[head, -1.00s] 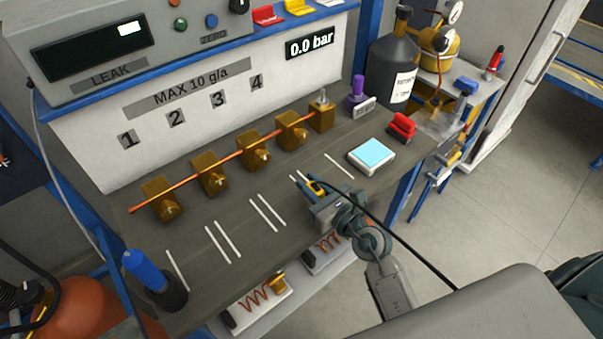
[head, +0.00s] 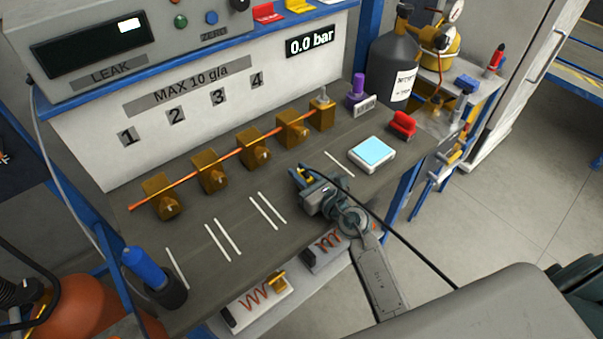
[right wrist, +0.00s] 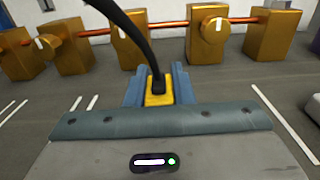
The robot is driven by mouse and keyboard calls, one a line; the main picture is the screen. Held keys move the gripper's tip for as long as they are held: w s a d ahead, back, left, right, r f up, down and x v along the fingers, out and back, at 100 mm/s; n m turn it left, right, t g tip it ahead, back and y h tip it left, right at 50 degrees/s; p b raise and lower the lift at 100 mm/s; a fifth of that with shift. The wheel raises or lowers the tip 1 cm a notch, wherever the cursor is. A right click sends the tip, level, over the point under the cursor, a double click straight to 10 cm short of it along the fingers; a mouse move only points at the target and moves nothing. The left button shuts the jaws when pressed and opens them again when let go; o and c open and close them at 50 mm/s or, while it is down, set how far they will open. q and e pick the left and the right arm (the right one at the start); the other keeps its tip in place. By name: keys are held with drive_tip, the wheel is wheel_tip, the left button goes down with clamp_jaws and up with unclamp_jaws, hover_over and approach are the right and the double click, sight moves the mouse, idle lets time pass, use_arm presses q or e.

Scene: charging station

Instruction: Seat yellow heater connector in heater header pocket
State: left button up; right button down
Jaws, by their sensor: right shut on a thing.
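My right gripper (head: 303,176) is shut on the yellow heater connector (right wrist: 159,92), which sits between the blue fingers. A black cable (right wrist: 135,30) runs from the connector; in the head view it trails off to the lower right. The gripper is over the front part of the grey bench, in front of the brass valve blocks and left of the blue-topped pad. I cannot make out the heater header pocket in either view. The connector's front end is hidden in the wrist view. My left gripper is not in view.
Brass blocks on a copper pipe (head: 230,156) line the back of the bench (head: 190,290). A blue-topped white pad (head: 372,152), a red clip (head: 402,124) and a purple-topped item (head: 357,88) stand to the right. A blue-capped bottle (head: 145,268) stands front left. Coils lie on a shelf below.

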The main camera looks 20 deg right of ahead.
drive_tip(key=shift+f, duration=0.2)
drive_tip(key=c, duration=1.3)
unclamp_jaws()
drive_tip(key=shift+o, duration=0.2)
drive_tip(key=shift+r, duration=0.15)
